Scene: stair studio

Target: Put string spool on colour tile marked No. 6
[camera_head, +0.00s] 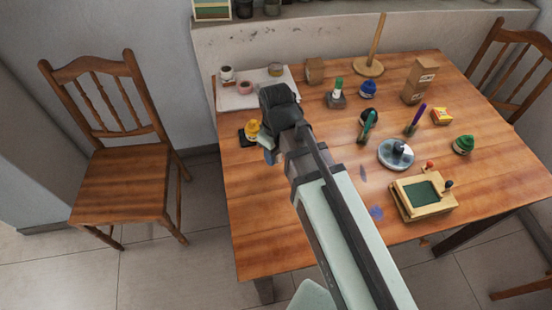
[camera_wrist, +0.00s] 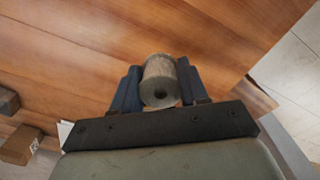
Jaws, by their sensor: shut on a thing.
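My gripper (camera_wrist: 158,92) is shut on the string spool (camera_wrist: 160,72), a pale beige cylinder with a dark hole in its end. The spool sits between the two blue fingers in the wrist view, with bare wood beyond it. In the head view my gripper (camera_head: 269,156) is over the left part of the table, and my arm hides the spool. I cannot make out a colour tile marked No. 6 in either view.
The wooden table (camera_head: 270,235) is bare at front left. A yellow jar (camera_head: 252,127) stands close to my gripper. A white tray (camera_head: 238,100) with small pots lies behind.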

